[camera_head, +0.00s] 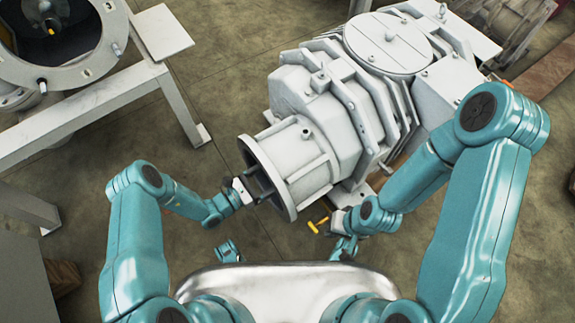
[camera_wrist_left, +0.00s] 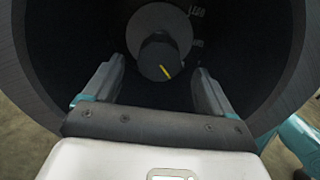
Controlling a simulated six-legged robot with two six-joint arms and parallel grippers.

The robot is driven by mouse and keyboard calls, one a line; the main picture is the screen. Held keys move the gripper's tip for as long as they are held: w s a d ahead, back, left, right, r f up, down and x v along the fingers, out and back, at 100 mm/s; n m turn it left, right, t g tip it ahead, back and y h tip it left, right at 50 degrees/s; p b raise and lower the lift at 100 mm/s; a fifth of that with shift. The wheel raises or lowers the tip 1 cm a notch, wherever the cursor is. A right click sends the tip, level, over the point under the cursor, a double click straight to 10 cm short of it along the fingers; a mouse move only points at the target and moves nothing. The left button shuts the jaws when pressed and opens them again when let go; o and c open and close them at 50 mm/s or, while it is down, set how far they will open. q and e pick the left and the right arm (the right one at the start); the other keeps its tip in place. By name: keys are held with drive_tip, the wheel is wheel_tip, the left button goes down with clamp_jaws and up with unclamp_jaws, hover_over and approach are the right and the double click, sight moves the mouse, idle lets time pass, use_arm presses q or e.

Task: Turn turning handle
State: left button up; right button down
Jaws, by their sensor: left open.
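My left gripper (camera_head: 262,186) reaches into the open round flange (camera_head: 285,198) of the large white vacuum machine. In the left wrist view the left gripper (camera_wrist_left: 158,72) is open, its two fingers apart on either side of a dark round shaft end (camera_wrist_left: 158,58) with a yellow mark. The shaft end lies deeper in the dark bore, and I cannot tell whether the fingers touch it. A small yellow T-shaped handle (camera_head: 317,225) shows beside my right gripper (camera_head: 331,223), below the flange. Whether the right gripper holds it is too small to tell.
The white machine body (camera_head: 330,110) fills the centre right. A second round flanged housing (camera_head: 98,65) stands on a white frame (camera_head: 95,98) at upper left. More machinery (camera_head: 505,25) is at upper right. Bare concrete floor (camera_head: 215,90) lies between them.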

use_arm(q)
drive_tip(key=b+x, duration=0.1)
drive_tip(key=x, duration=0.6)
drive_tip(key=shift+w+d, duration=0.15)
drive_tip(key=shift+d, duration=0.1)
drive_tip(key=c, duration=1)
